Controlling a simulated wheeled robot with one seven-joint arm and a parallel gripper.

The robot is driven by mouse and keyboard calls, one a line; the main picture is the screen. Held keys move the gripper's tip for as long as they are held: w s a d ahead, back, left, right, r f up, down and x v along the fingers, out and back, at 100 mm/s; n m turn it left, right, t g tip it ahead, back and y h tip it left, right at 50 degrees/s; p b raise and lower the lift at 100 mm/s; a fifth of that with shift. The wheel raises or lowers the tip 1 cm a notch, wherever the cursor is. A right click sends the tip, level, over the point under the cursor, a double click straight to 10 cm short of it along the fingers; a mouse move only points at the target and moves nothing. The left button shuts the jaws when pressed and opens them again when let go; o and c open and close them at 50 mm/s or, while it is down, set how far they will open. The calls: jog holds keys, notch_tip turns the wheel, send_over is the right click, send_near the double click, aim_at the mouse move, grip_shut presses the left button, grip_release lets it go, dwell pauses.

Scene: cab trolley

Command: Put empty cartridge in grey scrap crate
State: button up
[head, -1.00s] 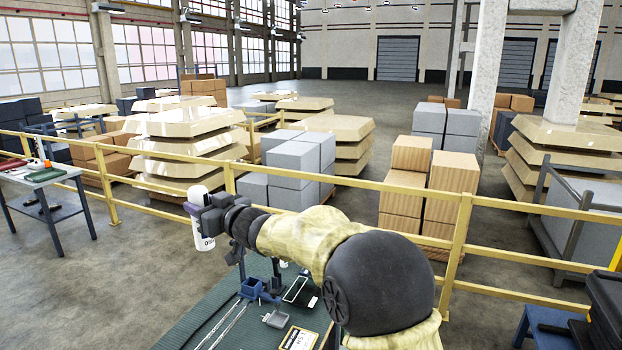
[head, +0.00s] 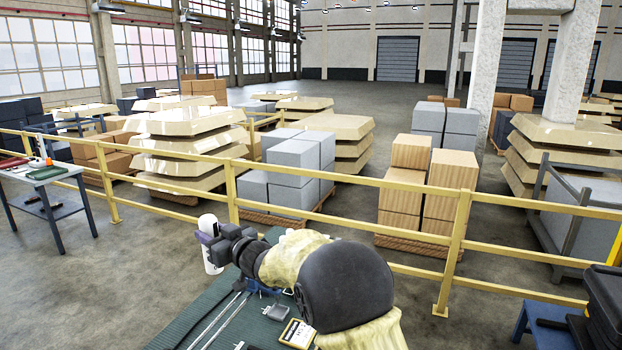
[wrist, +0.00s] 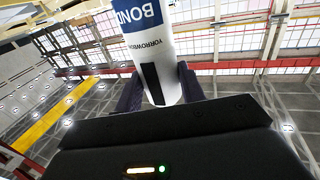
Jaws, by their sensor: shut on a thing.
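A white cartridge (head: 212,253) with a dark band is held by my gripper (head: 207,240), over the far left end of the green trolley top (head: 192,308). In the head view the cartridge hangs roughly upright, slightly tilted. I cannot pick out a grey scrap crate with certainty; my arm hides part of the trolley top.
A yellow railing (head: 340,227) runs behind the trolley. A side table (head: 45,176) with tools stands at the left. A blue stool (head: 540,322) and a black case (head: 603,305) are at the right.

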jog(key=d+f+m+t+h+b, duration=0.25)
jog(key=d+f, duration=0.25)
jog(key=f, duration=0.9)
jog(key=d+f+m+t+h+b, duration=0.15)
jog(key=d+f+b, duration=0.3)
jog(key=f, duration=0.95)
jog(key=d+f+m+t+h+b, duration=0.1)
jog(key=d+f+m+h+b, duration=0.3)
jog(key=f, duration=1.1)
jog(key=s+d+f+m+t+h+b, duration=0.1)
jog(key=s+d+f+h+b, duration=0.15)
jog(key=d+f, duration=0.5)
jog(key=s+d+f+t+h+b, duration=0.1)
jog(key=s+d+f+h, duration=0.15)
jog(key=d+f, duration=0.45)
jog(key=s+d+f+m+h+b, duration=0.1)
jog(key=s+d+b, duration=0.3)
jog(key=s+d, duration=0.3)
jog(key=d, duration=0.3)
jog(key=shift+s+d+f+b, duration=0.15)
jog(key=shift+d+f+b, duration=0.15)
jog(key=shift+b, duration=0.1)
